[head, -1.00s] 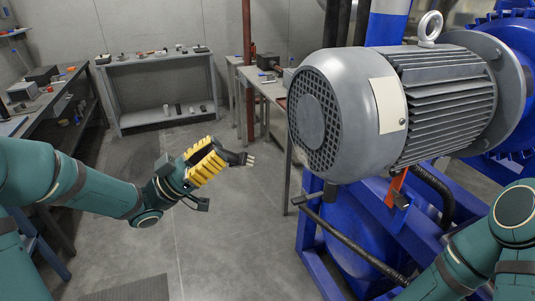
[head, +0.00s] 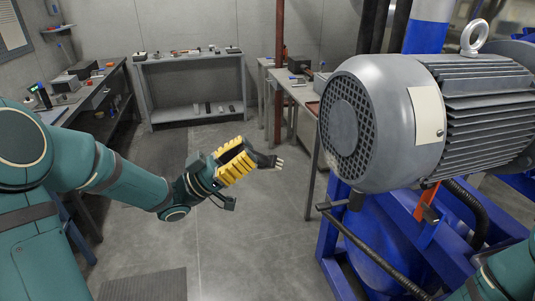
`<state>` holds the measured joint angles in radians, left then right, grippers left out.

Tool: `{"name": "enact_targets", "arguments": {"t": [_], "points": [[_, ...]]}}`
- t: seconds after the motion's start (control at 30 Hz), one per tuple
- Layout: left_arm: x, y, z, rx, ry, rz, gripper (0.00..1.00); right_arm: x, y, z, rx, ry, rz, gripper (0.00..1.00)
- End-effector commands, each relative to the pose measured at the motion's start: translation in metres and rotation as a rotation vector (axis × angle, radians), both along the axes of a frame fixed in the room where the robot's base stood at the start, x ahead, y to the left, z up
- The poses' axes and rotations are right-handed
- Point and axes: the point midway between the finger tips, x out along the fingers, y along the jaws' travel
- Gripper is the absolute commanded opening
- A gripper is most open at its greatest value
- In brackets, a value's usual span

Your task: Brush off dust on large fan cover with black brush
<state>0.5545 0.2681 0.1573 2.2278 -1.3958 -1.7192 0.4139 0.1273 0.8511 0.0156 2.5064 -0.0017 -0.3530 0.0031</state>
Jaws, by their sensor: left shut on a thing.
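The large fan cover (head: 350,128) is the round grey grille on the near end of the big grey motor (head: 385,115), at the right of the view. Dust on it cannot be clearly made out from here. My left gripper (head: 247,160), with yellow fingers, is to the left of the cover and a little lower in the picture, clearly apart from it. It is shut on the black brush (head: 265,160), whose pale bristle tips point right toward the motor side. The fingers partly hide the brush. My right gripper is out of view; only part of my right arm shows at the lower right.
The motor sits above a blue frame (head: 335,245) with a dark hose (head: 375,262). A grey shelf (head: 190,88) with small items stands at the back, a workbench (head: 100,95) at the left. A grey mat (head: 145,285) lies on the open floor between.

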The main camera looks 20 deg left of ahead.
Motion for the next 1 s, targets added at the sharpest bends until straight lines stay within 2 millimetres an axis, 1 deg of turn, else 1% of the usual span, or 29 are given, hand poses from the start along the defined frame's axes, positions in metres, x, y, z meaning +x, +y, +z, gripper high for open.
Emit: {"name": "enact_targets", "arguments": {"t": [0.2,0.5,0.73,1.0], "points": [[0.013,-0.020,-0.001,-0.005,-0.004,-0.003,0.00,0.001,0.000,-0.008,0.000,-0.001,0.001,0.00],[0.030,-0.046,-0.001,-0.011,-0.008,-0.004,0.00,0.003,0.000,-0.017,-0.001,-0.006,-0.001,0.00],[0.038,-0.056,0.000,-0.014,-0.009,-0.002,0.00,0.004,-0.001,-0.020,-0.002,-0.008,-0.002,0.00],[0.039,-0.058,0.000,-0.014,-0.009,-0.001,0.00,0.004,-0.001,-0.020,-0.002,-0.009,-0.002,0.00]]}}
